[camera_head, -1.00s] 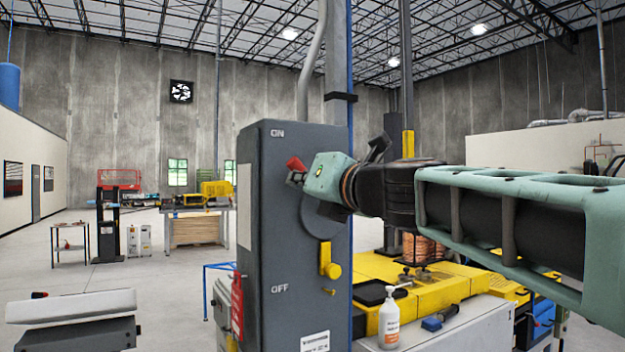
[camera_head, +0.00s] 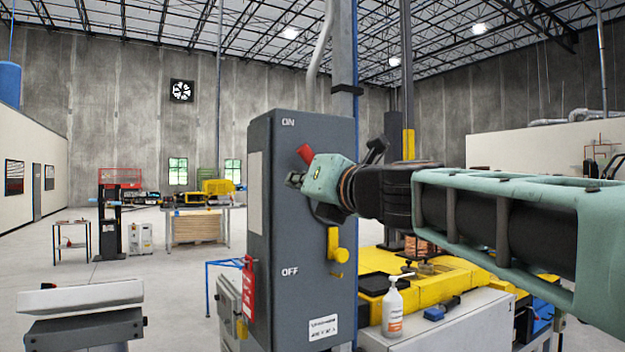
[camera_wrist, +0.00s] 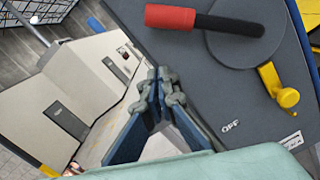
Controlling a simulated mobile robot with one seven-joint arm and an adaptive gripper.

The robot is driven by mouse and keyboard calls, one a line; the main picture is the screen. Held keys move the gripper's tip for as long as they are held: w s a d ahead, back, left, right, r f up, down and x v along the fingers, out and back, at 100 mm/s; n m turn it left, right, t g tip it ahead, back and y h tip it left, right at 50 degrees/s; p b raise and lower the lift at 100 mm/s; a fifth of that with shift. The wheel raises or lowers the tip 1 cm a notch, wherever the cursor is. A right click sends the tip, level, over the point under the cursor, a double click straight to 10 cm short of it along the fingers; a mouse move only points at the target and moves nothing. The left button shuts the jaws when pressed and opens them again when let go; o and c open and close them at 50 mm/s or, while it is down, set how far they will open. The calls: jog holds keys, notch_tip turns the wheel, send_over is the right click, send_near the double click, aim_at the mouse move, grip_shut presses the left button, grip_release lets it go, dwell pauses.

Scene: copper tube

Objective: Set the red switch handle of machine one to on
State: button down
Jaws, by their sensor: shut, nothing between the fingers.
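The dark grey switch box (camera_head: 300,235) stands upright in the middle of the head view, with ON marked near its top and OFF lower down. Its red switch handle (camera_head: 305,153) points up and left near ON, partly hidden by my gripper. The wrist view shows the handle's red grip (camera_wrist: 170,16) and black shaft, fixed to a round grey disc. My gripper (camera_head: 293,180) is shut and empty, just below the red grip in the head view. In the wrist view my fingertips (camera_wrist: 163,82) are below the handle, apart from it, beside the box edge.
A yellow latch (camera_head: 336,248) sticks out from the box below the disc. A red tag (camera_head: 248,290) hangs on its left side. A bench with a white bottle (camera_head: 393,310) and a yellow machine stands at the right.

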jog(key=v, duration=1)
jog(key=s+d+f+n+g+h, duration=0.1)
jog(key=s+f+n+g+h, duration=0.2)
jog(key=f+n, duration=0.7)
jog(key=s+f+n+g, duration=0.35)
jog(key=f+n, duration=0.45)
jog(key=f, duration=0.4)
jog(key=s+d+f+n+g+h, duration=0.2)
jog(key=s+d+f+n, duration=0.3)
jog(key=f+n, duration=0.3)
jog(key=s+d+f+n+g+h, duration=0.2)
jog(key=s+d+f+n+h, duration=0.2)
jog(key=f, duration=0.6)
jog(key=s+d+n, duration=0.2)
jog(key=s+n, duration=0.1)
jog(key=n, duration=0.1)
jog(key=shift+s+d+f+n, duration=0.2)
jog(key=shift+s+f+n, duration=0.1)
jog(key=shift+f, duration=0.1)
jog(key=shift+w+a, duration=0.1)
jog(key=shift+a, duration=0.05)
